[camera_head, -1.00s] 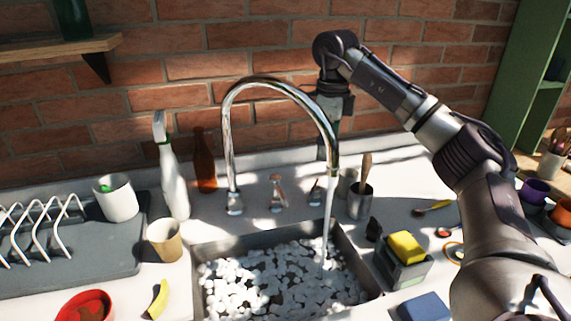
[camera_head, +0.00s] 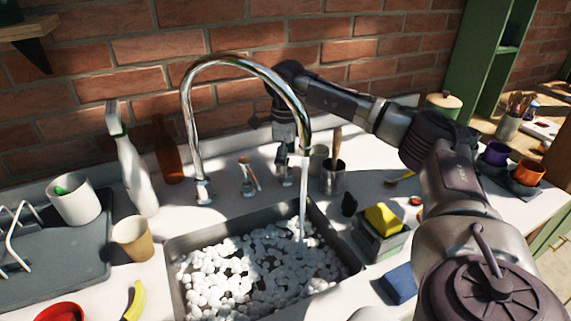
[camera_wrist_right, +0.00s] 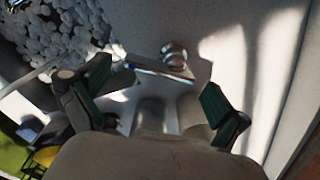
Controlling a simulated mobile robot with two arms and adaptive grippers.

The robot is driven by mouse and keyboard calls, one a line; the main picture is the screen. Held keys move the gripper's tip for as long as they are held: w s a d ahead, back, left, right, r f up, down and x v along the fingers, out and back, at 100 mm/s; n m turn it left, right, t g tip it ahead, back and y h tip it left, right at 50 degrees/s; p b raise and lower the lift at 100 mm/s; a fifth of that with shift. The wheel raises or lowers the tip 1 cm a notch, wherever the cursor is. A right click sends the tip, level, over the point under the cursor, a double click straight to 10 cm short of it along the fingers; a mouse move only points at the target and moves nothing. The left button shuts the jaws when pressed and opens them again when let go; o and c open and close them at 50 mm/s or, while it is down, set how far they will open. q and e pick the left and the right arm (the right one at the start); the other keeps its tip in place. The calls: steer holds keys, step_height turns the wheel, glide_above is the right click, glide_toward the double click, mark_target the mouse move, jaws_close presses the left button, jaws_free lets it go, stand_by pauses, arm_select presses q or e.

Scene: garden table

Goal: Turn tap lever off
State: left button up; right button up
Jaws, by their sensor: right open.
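A chrome gooseneck tap (camera_head: 187,130) arches over the sink, and water (camera_head: 302,205) runs from its spout. One small tap handle (camera_head: 248,178) stands on the counter behind the sink. My right gripper (camera_head: 284,150) points down behind the spout, close to a second handle that it partly hides. In the right wrist view a metal lever (camera_wrist_right: 160,70) with a round knob base (camera_wrist_right: 173,54) lies just ahead of my open right gripper (camera_wrist_right: 160,98), roughly between its fingertips. Whether a finger touches the lever is unclear. My left gripper is out of view.
The grey sink (camera_head: 178,247) is full of white foam or pebbles. A metal cup with a brush (camera_head: 333,178) stands close right of my right gripper. A sponge holder (camera_head: 380,240), spray bottle (camera_head: 135,170) and brown bottle (camera_head: 167,155) stand nearby.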

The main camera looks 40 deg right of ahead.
steer(key=shift+f, duration=0.7)
steer(key=c, duration=0.9)
steer(key=shift+m, duration=0.3)
steer(key=m+p, duration=0.1)
steer(key=m, duration=0.1)
steer(key=m+p, duration=0.1)
steer(key=shift+w+a+r+m, duration=0.15)
steer(key=shift+w+a+m, duration=0.05)
steer(key=shift+w+m, duration=0.2)
steer(key=m, duration=0.1)
steer(key=m+p, duration=0.1)
steer(key=m, duration=0.1)
steer(key=shift+w+p, duration=0.25)
steer(key=shift+p, duration=0.05)
steer(key=shift+w+m+p, duration=0.15)
steer(key=shift+m+p, duration=0.1)
steer(key=shift+m, duration=0.55)
steer(key=shift+w+m+p, duration=0.15)
steer(key=shift+m+p, duration=0.1)
steer(key=shift+m, duration=0.55)
